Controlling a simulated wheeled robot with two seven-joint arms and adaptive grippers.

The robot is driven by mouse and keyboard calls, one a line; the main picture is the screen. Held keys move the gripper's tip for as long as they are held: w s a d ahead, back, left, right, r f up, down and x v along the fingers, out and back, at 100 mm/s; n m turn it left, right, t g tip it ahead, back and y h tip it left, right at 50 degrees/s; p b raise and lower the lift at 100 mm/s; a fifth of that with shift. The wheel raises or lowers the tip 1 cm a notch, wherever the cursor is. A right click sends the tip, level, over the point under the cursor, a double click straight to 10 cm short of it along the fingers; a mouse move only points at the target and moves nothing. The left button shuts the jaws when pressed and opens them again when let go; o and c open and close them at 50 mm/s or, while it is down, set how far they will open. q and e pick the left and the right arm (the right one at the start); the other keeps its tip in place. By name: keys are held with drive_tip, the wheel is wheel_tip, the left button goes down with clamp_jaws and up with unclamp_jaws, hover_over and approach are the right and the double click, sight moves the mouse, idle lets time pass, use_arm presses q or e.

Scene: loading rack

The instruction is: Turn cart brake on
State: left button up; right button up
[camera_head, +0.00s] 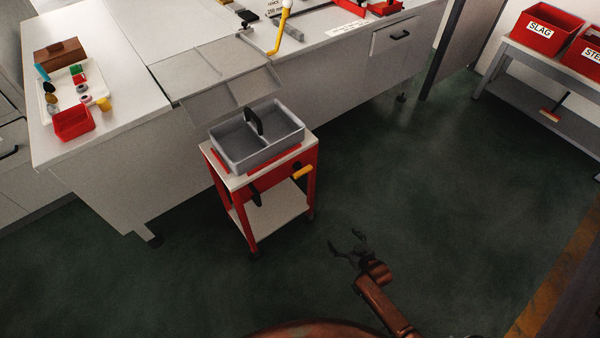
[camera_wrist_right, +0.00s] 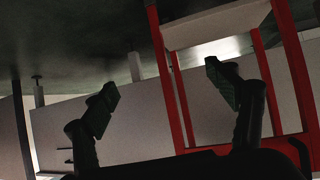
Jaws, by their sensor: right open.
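The cart (camera_head: 314,187) is red with a pale top and a lower shelf, and stands in front of the long white counter. A lever with a yellow handle (camera_head: 302,173) sticks out from its right side. A black lever (camera_head: 256,197) hangs below the top on the near side; I cannot tell which one is the brake. My right gripper (camera_head: 346,241) is open and empty, apart from the cart, to its lower right. In the right wrist view, the cart's red legs (camera_wrist_right: 180,105) show behind the spread fingers. My left gripper is not in view.
A grey two-compartment tote (camera_head: 262,162) with a black handle sits on the cart. The white counter (camera_head: 130,105) behind carries a tray and small items. A rack (camera_head: 535,75) with red bins stands at the upper right. The green floor right of the cart is clear.

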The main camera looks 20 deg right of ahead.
drive_tip(key=w+a+r+t+y+b, duration=0.1)
drive_tip(key=w+a+r+t, duration=0.1)
drive_tip(key=w+r, duration=0.4)
drive_tip(key=w+a+r+t+y+b, duration=0.1)
drive_tip(key=w+a+r+b, duration=0.15)
drive_tip(key=w+r, duration=0.3)
drive_tip(key=n+t+y+b, duration=0.1)
drive_tip(key=n+t+y, duration=0.1)
approach(305, 172)
drive_tip(key=w+f, duration=0.1)
drive_tip(key=w, duration=0.2)
drive_tip(key=b+x, duration=0.1)
drive_tip(key=x, duration=0.3)
drive_tip(key=a+b+x, duration=0.1)
drive_tip(key=x, duration=0.2)
drive_tip(key=shift+s+a+r+b, duration=0.1)
drive_tip(key=shift+s+r+b, duration=0.05)
drive_tip(key=shift+r+b, duration=0.2)
drive_tip(key=shift+w+a+r, duration=0.15)
drive_tip(key=shift+w+a, duration=0.05)
drive_tip(key=shift+w, duration=0.35)
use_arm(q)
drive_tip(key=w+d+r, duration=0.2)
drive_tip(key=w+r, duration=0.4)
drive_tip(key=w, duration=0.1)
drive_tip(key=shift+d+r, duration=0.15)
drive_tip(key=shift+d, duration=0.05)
use_arm(e)
drive_tip(key=shift+c, duration=0.3)
